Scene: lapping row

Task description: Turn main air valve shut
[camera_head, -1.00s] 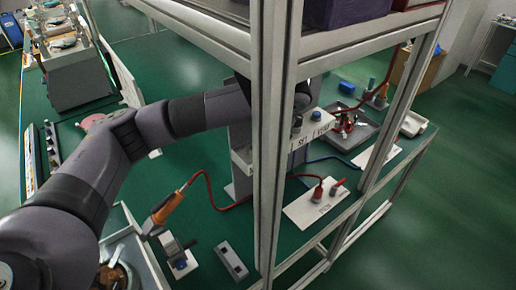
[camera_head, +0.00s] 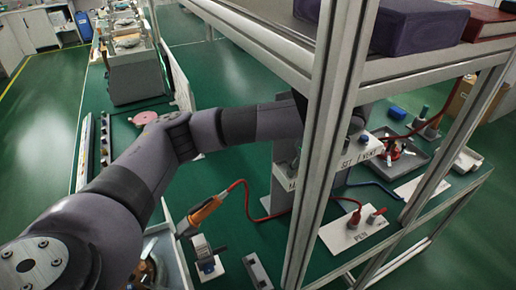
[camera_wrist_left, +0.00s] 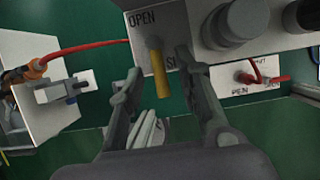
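In the left wrist view a yellow valve handle (camera_wrist_left: 161,72) hangs downward on a pale panel (camera_wrist_left: 146,25). The panel reads OPEN above left of the handle; a partly hidden word starting with S is at its right. My left gripper (camera_wrist_left: 157,63) is open, with one finger on each side of the handle. Gaps show on both sides, the smaller one at the right finger. In the head view my left arm reaches behind the rack post, and the gripper and handle are hidden there. The panel's unit (camera_head: 284,185) shows partly. My right gripper is in no view.
The metal rack post (camera_head: 328,150) stands in front of the unit. A shelf with a dark purple box (camera_head: 415,25) is overhead. A red hose (camera_head: 245,190) with an orange-handled tool (camera_head: 205,212) lies left of the unit. Dark round knobs (camera_wrist_left: 237,22) sit right of the handle.

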